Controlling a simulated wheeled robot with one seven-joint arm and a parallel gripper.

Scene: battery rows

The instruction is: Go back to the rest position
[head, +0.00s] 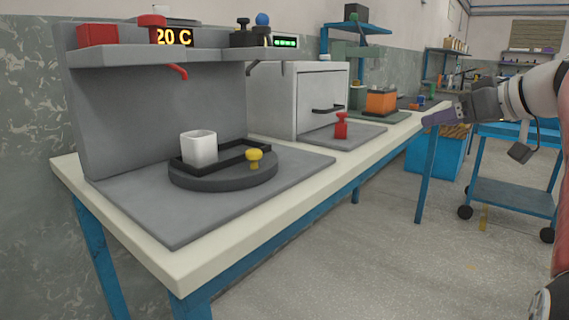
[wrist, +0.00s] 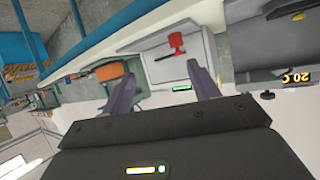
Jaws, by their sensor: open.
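My gripper (head: 440,117) is at the right of the head view, in the air off the front edge of the workbench, apart from everything on it. In the wrist view my gripper (wrist: 165,95) shows two purple fingers spread wide with nothing between them. My arm reaches in from the right edge of the head view.
The workbench (head: 235,222) carries a round dark turntable (head: 210,183) with a white cup (head: 199,148) and yellow knob (head: 254,155). Behind are a grey cabinet (head: 275,100), red handle piece (head: 341,127) and orange box (head: 381,101). A blue cart (head: 510,197) stands right. Floor between is clear.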

